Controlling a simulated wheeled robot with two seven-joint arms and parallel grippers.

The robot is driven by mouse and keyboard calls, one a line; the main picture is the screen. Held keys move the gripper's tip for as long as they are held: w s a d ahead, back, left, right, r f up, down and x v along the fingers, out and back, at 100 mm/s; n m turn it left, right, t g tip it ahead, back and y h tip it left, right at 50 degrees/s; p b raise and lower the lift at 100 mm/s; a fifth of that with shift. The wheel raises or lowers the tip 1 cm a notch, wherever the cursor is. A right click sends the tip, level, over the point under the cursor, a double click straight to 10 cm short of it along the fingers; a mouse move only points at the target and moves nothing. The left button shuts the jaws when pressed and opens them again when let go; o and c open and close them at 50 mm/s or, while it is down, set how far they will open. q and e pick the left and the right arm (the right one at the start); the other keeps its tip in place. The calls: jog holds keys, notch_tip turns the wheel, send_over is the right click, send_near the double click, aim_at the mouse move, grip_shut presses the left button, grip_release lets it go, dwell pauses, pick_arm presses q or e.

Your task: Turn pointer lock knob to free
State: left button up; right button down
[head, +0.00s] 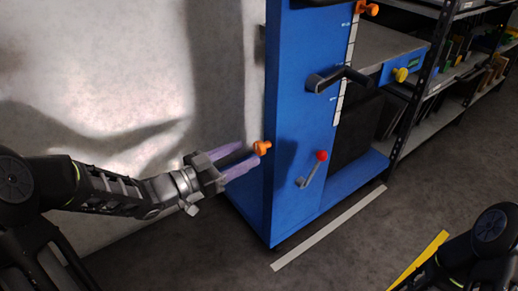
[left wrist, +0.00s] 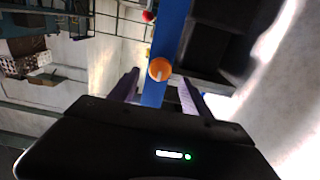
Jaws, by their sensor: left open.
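An orange knob (head: 262,148) sits on the narrow left edge of the blue cabinet (head: 285,190). In the left wrist view this knob (left wrist: 159,68) is round, with a pale line on its face that runs roughly up and down in the picture. My left gripper (head: 244,157) has purple fingers, open and pointing at the knob. In the left wrist view the fingers (left wrist: 159,78) stand to either side of it, with gaps; I cannot tell whether the tips reach it. My right arm shows at the lower right, but its gripper is out of view.
Shelves (head: 440,90) stand at the right. A pale wall is behind my left arm. Floor in front is clear.

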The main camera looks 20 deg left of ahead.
aim_at(257, 148)
pick_arm(q)
jog(key=b+x, duration=0.1)
jog(key=x, duration=0.4)
jog(key=shift+f+b, duration=0.1)
jog(key=shift+b, duration=0.25)
jog(key=shift+w+d, duration=0.25)
jog(key=shift+w, duration=0.05)
jog(key=shift+c, duration=0.5)
grip_shut()
